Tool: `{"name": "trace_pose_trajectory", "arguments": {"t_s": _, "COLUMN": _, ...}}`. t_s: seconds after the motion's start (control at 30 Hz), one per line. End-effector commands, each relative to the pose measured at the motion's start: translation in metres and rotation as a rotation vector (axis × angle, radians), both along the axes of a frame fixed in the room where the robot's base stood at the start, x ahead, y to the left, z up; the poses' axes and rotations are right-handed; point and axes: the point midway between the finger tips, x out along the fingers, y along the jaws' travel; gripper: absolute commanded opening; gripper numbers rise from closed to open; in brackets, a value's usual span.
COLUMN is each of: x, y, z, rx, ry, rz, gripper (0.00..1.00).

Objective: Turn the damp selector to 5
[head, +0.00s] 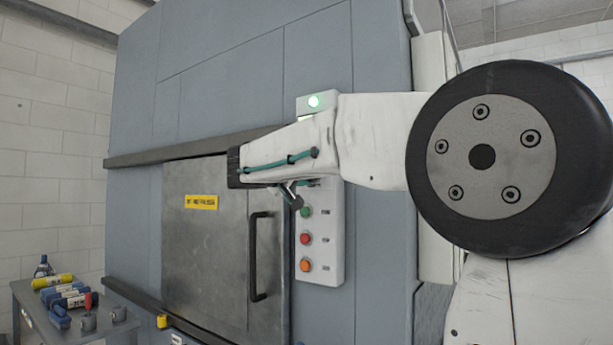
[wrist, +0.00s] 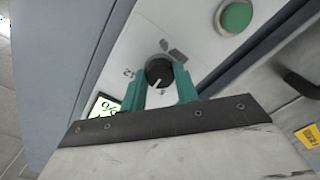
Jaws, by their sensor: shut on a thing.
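The damp selector appears to be the round black knob (wrist: 160,70) with a white pointer line, on the white panel in the wrist view. The pointer points down the picture, towards my gripper's palm. A small mark (wrist: 128,74), hard to read, is printed left of the knob. My gripper (wrist: 159,78) has its two teal fingers on either side of the knob, shut on it. In the head view my gripper (head: 291,194) is partly hidden by my arm, in front of the panel above its buttons.
The white control panel (head: 332,250) has green (head: 305,211), red (head: 305,238) and orange (head: 305,265) buttons below my gripper. A lit green lamp (head: 315,101) is above. The washer door (head: 205,250) has a black handle (head: 257,257). A cluttered table (head: 100,332) stands left.

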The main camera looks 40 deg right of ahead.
Motion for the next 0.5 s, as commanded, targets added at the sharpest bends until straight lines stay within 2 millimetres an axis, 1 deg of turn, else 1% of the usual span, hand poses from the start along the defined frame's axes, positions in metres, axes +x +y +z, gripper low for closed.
{"name": "trace_pose_trajectory", "arguments": {"t_s": 0.5, "x": 0.0, "y": 0.0002, "z": -0.0001, "rx": -0.131, "ry": 0.367, "rz": 0.0, "gripper": 0.07}}
